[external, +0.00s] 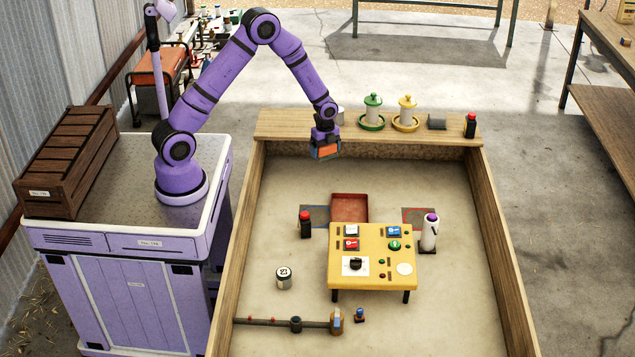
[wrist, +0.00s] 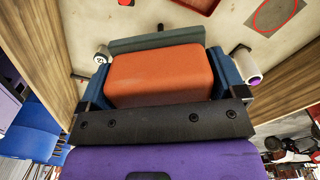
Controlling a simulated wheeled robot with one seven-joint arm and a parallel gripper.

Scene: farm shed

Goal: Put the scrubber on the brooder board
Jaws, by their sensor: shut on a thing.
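My gripper (external: 326,146) is shut on the scrubber, an orange block (wrist: 160,73) with rounded edges. In the external view the scrubber (external: 327,153) hangs below my wrist, in the air near the inner side of the pen's back wall. In the wrist view it lies between the blue-grey jaws; its underside is hidden. A yellow board on black legs (external: 344,280), likely the brooder board, stands on the pen floor, lower in the picture than my gripper and apart from it. It carries switches, coloured buttons, a black knob and a white disc.
A red tray (external: 350,201) lies behind the yellow board. A black red-capped bottle (external: 305,226) and a white purple-capped bottle (external: 429,234) flank it. Feeders (external: 405,115) stand on the back ledge (external: 290,126). A small jar (external: 284,278) stands left. Wooden walls (external: 484,215) enclose the pen.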

